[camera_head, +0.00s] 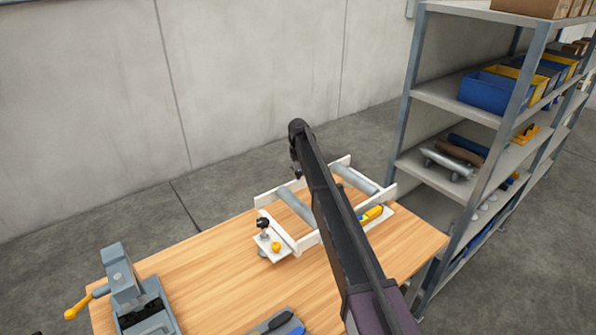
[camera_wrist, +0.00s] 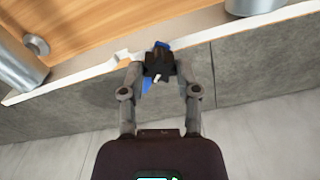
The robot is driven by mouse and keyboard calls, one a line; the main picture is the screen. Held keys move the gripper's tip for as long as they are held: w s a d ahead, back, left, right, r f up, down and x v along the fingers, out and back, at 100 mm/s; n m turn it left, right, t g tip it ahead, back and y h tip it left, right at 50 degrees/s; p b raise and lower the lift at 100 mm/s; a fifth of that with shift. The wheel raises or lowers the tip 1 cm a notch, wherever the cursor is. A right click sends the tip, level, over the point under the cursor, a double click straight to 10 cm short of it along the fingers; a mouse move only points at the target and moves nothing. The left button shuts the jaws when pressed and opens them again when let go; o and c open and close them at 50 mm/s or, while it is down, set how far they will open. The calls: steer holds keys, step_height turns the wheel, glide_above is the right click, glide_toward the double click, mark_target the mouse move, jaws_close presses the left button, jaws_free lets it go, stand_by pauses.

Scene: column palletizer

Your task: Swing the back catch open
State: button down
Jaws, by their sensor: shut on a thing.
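The white roller frame (camera_head: 300,248) stands on the wooden bench, with grey rollers between its rails. In the wrist view its pale rail (camera_wrist: 95,72) runs along the bench edge. A dark catch with blue parts (camera_wrist: 158,64), which looks like the back catch, sits at this rail beside a small notch. My gripper (camera_wrist: 160,78) is shut on the catch, one finger on each side. The fingers cover part of it, so I cannot tell how far it is turned. In the head view my arm hides the catch.
A black knob (camera_head: 263,222) and a yellow part (camera_head: 372,214) are on the frame's near side. A grey vise (camera_head: 125,280) with a yellow handle stands at the left of the bench (camera_head: 205,255). Loaded shelving (camera_head: 430,95) stands at right. Floor behind the bench is clear.

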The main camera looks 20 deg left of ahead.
steer(key=shift+s+n, duration=0.1)
steer(key=shift+n, duration=0.5)
steer(key=shift+c, duration=1.7)
jaws_free()
steer(key=shift+m, duration=0.3)
